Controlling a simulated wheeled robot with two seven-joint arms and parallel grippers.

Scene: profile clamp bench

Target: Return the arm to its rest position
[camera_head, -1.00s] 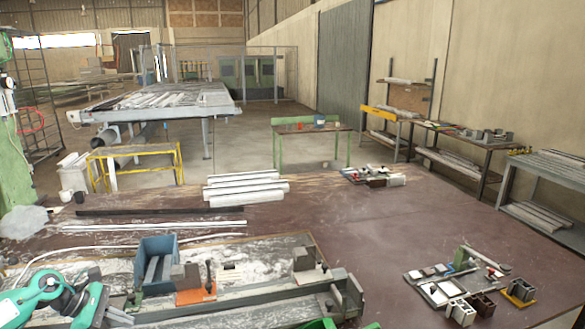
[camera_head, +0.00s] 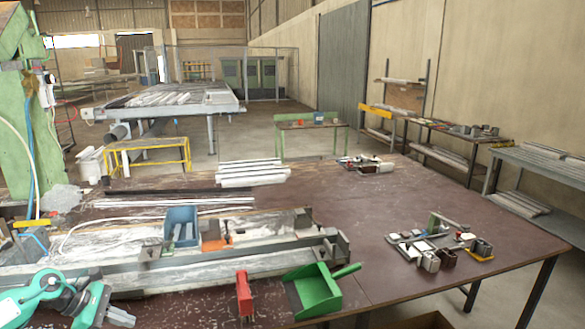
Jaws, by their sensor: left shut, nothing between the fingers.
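My left arm, green and dark grey, comes in at the lower left corner. Its gripper (camera_head: 120,317) is shut and empty, at the bottom edge of the picture in front of the clamp bench's long grey rail (camera_head: 200,270). Part of the gripper is cut off or hidden by the arm, and I cannot tell its exact height above the table. My right gripper is not in view.
A green machine column (camera_head: 30,140) stands at left. The table's middle right is clear.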

